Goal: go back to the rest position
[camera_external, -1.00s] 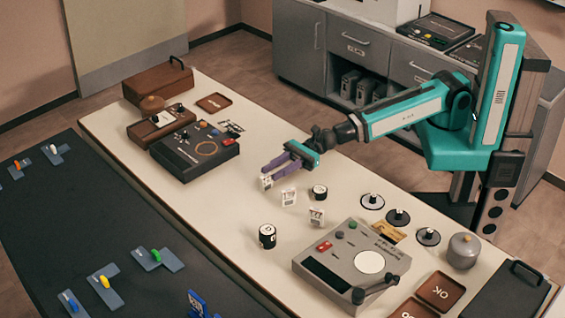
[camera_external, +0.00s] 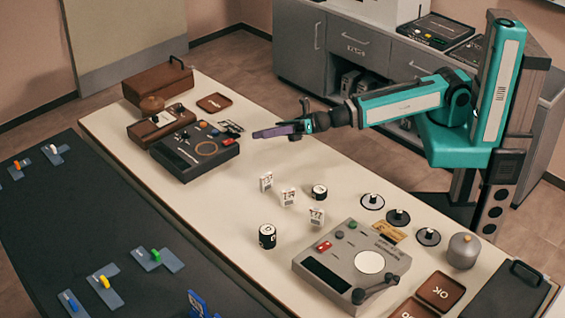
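My gripper (camera_external: 266,132) has purple fingers and is at the end of my teal arm, raised above the cream table (camera_external: 215,215). It points left, close to the dark control box in the picture. I see no object held at its fingertips, but the gap between the fingers does not show from this side. Three small white tags (camera_external: 288,197) stand on the table below and in front of it, clear of the fingers.
A dark control box (camera_external: 195,150) stands left of my gripper. Black-and-white cylinders (camera_external: 267,236), round discs and a grey device (camera_external: 352,265) stand on the table's right half. A dark bench (camera_external: 60,220) runs along the near side. Grey cabinets (camera_external: 345,45) stand behind.

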